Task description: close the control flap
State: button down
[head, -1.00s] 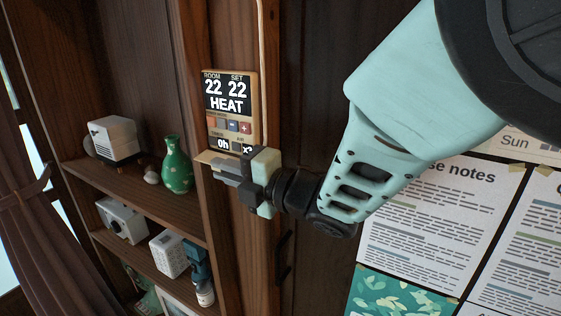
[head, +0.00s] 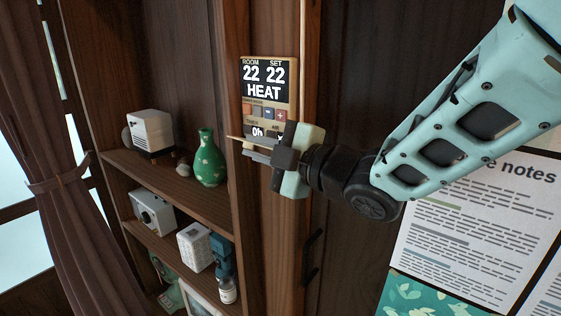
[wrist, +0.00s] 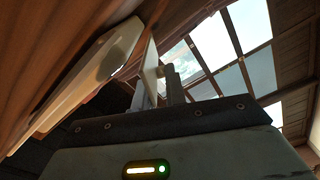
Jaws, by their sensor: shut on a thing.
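The control panel (head: 268,88) is a tan wall unit on the wooden post, with a display reading ROOM 22, SET 22 and HEAT. Its control flap (head: 240,138) shows as a thin tan plate jutting out from the panel's lower part, so it stands open, with buttons and 0h readout uncovered above it. My gripper (head: 258,152) is shut on the flap at the panel's lower edge and hides part of it. In the wrist view the panel (wrist: 92,72) lies at the left, and the flap (wrist: 150,68) is a pale plate at the fingers.
Shelves at the left hold a green vase (head: 208,160), a white box-shaped item (head: 152,130), a camera (head: 152,208) and other small items. A dark door handle (head: 312,255) is below my gripper. Paper notes (head: 480,220) hang at the right.

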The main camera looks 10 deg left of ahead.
jog(key=m, duration=0.2)
jog(key=m+b, duration=0.1)
jog(key=shift+w+d+r+m, duration=0.15)
jog(key=shift+w+r+m, duration=0.1)
jog(key=shift+r+m, duration=0.15)
jog(key=shift+w+d+r+m+b, duration=0.1)
jog(key=shift+w+r+m+b, duration=0.1)
jog(key=shift+m, duration=0.65)
jog(key=shift+w+r+m+b, duration=0.1)
jog(key=shift+r+m, duration=0.1)
jog(key=shift+m, duration=0.65)
jog(key=c, duration=1.6)
grip_release()
jog(key=shift+o, duration=0.5)
jog(key=shift+r, duration=0.1)
